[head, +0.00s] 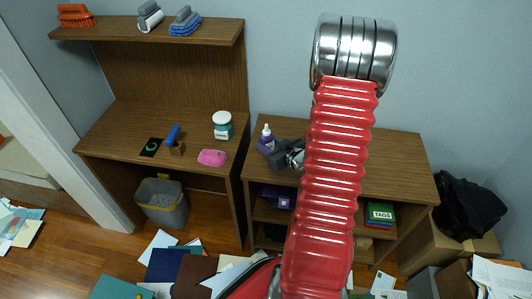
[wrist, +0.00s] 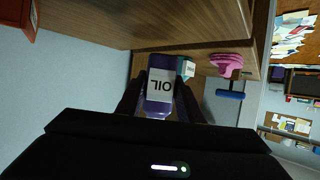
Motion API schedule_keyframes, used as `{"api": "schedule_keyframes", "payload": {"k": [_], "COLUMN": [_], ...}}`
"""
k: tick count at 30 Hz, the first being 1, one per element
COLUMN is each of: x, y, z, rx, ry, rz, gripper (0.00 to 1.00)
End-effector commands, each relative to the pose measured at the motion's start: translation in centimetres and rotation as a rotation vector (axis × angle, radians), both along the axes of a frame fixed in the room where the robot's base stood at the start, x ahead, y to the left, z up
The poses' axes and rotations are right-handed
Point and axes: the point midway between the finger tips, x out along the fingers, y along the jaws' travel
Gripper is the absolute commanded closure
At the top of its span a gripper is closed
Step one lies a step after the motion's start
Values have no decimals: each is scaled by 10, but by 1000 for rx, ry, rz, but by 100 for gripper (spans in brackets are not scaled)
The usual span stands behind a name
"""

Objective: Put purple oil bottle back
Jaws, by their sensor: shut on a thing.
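The purple oil bottle (head: 266,141), with a white nozzle, is at the left end of the low cabinet's wooden top (head: 400,165) in the head view. My gripper (head: 275,154) is shut on it from the right. In the wrist view the bottle (wrist: 160,88) lies between the two dark fingers of my gripper (wrist: 158,98), its white OIL label facing the camera upside down. I cannot tell whether the bottle's base touches the cabinet top.
The desk (head: 120,122) to the left holds a teal jar with a white lid (head: 222,126), a pink item (head: 212,158) and a blue-handled tool (head: 173,135). Papers litter the floor. The cabinet top's right part is clear.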

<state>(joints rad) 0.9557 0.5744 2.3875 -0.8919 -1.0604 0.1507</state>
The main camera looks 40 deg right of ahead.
Motion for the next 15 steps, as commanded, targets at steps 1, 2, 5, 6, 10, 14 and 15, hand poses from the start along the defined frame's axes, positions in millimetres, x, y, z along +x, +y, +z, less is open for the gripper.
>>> {"api": "schedule_keyframes", "payload": {"k": [1, 2, 5, 6, 10, 14, 15], "x": [0, 0, 0, 0, 0, 0, 0], "y": [0, 0, 0, 0, 0, 1, 1], "z": [0, 0, 0, 0, -4, -16, -21], "rx": [0, 0, 0, 0, 1, 4, 3], "ry": [-1, -1, -1, -1, 0, 1, 2], "rz": [0, 0, 0, 0, 1, 1, 1], "gripper": [98, 98, 98, 98, 98, 98, 98]}}
